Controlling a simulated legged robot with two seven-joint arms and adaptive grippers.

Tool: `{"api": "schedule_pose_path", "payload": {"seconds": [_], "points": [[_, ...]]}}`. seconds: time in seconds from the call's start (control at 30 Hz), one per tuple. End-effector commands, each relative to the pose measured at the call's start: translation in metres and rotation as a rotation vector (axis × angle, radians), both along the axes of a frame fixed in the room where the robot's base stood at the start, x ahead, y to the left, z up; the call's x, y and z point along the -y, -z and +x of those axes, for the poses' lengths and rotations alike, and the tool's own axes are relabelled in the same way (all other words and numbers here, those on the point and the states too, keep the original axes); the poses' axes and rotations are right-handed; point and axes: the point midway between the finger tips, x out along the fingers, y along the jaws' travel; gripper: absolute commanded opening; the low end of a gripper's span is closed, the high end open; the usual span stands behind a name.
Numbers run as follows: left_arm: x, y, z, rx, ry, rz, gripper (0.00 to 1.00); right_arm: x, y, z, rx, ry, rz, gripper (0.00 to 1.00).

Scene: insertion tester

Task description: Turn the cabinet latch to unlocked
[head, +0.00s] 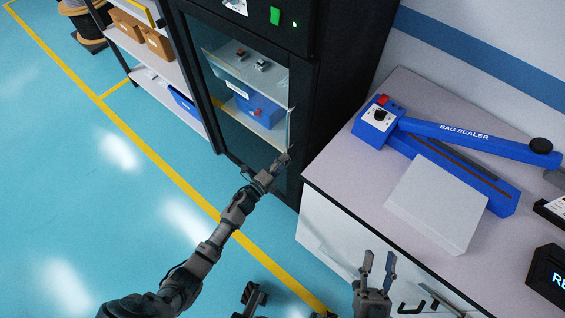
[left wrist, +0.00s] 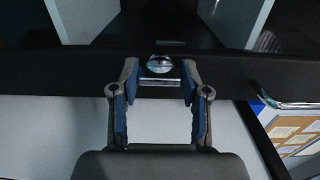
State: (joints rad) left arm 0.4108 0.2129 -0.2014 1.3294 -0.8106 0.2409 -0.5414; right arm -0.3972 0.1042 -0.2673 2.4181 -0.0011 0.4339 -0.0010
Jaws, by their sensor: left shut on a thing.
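The black cabinet (head: 312,95) has a glass door with shelves behind it. My left gripper (head: 284,160) is at the right edge of its door, low down. In the left wrist view, the shiny metal latch (left wrist: 159,65) sits on a dark door frame between the two blue-padded fingers of my left gripper (left wrist: 160,84), which is shut on it. In the head view the latch is hidden by the gripper; its locked or unlocked position cannot be told. My right gripper (head: 378,268) is open and empty, in front of the white bench.
The bench (head: 340,165) right of the cabinet holds a blue bag sealer (head: 460,135), a pale block (head: 437,203) and dark devices. A shelf rack (head: 155,65) stands left of the cabinet. The turquoise floor (head: 70,160) is largely clear.

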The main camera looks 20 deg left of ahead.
Motion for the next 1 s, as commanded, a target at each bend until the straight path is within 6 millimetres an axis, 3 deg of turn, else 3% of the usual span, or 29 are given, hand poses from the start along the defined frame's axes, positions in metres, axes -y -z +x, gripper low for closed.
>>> {"api": "schedule_pose_path", "payload": {"seconds": [0.53,0.57,0.63,1.0], "points": [[-0.0053,0.0011,0.0014,-0.012,-0.011,-0.022,0.11,-0.0001,0.0028,0.0031,-0.018,0.0,-0.005,0.4],[-0.0053,0.0011,0.0013,-0.012,-0.011,-0.022,0.51,-0.0001,0.0028,0.0031,-0.018,0.0,-0.005,0.4],[-0.0049,0.001,0.0012,-0.011,-0.009,-0.022,0.68,0.0,0.0027,0.003,-0.018,0.0,-0.006,0.4],[-0.0025,0.0011,-0.0028,-0.01,-0.003,-0.022,0.71,-0.0003,0.0014,0.0013,-0.015,-0.001,-0.005,0.4]]}}
